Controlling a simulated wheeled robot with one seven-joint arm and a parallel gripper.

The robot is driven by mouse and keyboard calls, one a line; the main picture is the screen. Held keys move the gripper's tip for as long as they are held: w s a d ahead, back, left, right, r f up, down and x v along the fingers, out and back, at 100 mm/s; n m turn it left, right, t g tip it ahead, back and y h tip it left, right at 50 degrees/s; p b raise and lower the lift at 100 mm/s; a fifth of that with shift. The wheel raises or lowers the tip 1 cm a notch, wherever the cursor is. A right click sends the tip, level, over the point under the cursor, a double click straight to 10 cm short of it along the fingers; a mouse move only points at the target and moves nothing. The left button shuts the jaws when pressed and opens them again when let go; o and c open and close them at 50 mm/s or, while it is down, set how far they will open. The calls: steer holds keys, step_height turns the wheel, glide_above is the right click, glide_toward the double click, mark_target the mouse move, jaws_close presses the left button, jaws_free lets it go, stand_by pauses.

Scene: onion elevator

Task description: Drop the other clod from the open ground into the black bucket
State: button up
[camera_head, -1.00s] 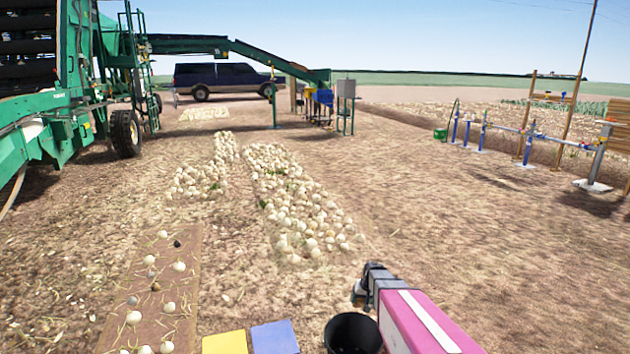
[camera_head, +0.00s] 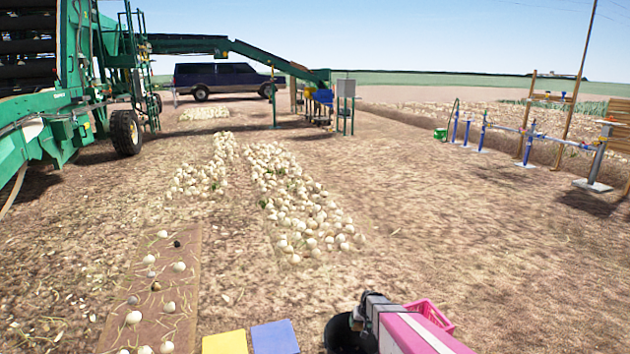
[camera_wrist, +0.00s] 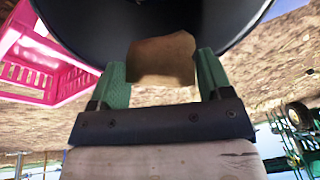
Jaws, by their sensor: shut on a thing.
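In the wrist view my gripper (camera_wrist: 162,82) is shut on a brown clod (camera_wrist: 162,60), held between its two green fingers. Behind the clod in that view is the dark inside and rim of the black bucket (camera_wrist: 90,20). In the head view my arm reaches over the black bucket (camera_head: 340,338), which shows at the bottom centre and is partly hidden by the arm. The fingertips and clod are hidden in the head view. From the wrist view the clod is at or over the bucket's mouth; its exact height is unclear.
A pink crate (camera_head: 432,312) stands right of the bucket and shows in the wrist view (camera_wrist: 35,65). A brown strip (camera_head: 185,255) holds onions and dark lumps. Open ground lies to the right.

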steer(key=shift+f, duration=0.85)
